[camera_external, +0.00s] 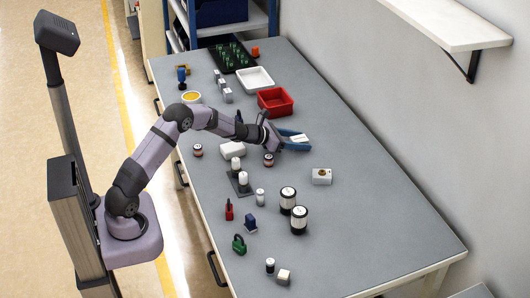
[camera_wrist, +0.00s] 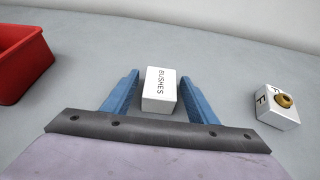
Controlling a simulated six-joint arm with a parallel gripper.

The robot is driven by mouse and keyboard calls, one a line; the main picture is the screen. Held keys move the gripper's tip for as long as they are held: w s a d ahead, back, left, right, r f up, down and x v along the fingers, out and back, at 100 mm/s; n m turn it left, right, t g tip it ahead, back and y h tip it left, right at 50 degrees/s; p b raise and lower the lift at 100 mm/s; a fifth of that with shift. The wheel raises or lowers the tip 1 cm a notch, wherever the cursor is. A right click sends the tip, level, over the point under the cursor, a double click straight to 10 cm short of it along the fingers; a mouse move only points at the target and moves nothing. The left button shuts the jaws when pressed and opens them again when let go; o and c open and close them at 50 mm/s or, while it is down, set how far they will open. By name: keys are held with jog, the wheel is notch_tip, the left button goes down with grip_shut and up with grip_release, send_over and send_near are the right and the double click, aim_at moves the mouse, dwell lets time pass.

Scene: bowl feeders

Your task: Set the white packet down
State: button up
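The white packet (camera_wrist: 160,90) has "BUSHES" printed on it. It lies between the two blue fingers of my gripper (camera_wrist: 160,85), with narrow gaps showing on both sides. The gripper looks open around it. In the external view, my gripper (camera_external: 297,141) is low over the right-middle of the table, and the packet (camera_external: 300,138) shows at its fingers. Whether the packet's underside touches the table is hard to tell.
A red bin (camera_external: 275,112) and white tray (camera_external: 255,79) stand behind my gripper. A white block with a brass-coloured part (camera_external: 321,181) is toward the front right; it also shows in the wrist view (camera_wrist: 279,112). Black-and-white cylinders (camera_external: 299,220) stand farther forward. The table's right side is mostly clear.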

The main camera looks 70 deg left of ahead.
jog(key=shift+r, duration=0.1)
jog(key=shift+r+p, duration=0.15)
jog(key=shift+p, duration=0.2)
jog(key=shift+s, duration=0.35)
jog(key=b+v, duration=0.2)
jog(key=v, duration=0.9)
jog(key=shift+s+r, duration=0.1)
jog(key=shift+r, duration=0.05)
jog(key=s+d+r+m+g+h+p, duration=0.2)
jog(key=s+d+r+m+g+p, duration=0.15)
jog(key=d+m+p, duration=0.35)
jog(key=s+d+r+m+g+h+p, duration=0.25)
jog(key=s+d+m, duration=0.25)
jog(key=d, duration=0.4)
jog(key=s+d+r+m+g+h+p, duration=0.1)
jog(key=s+d+r+m+g+p, duration=0.15)
jog(key=s+d+m+p, duration=0.45)
jog(key=s+r+m+g+y+p, duration=0.2)
jog(key=s+r+m+p, duration=0.3)
jog(key=s+m, duration=0.3)
jog(key=s+r+m+g+y+p, duration=0.3)
jog(key=s+r+m+p, duration=0.2)
jog(key=s+m+p, duration=0.3)
jog(key=shift+s+r+m, duration=0.2)
jog(key=shift+s+m, duration=0.3)
jog(key=shift+s, duration=0.5)
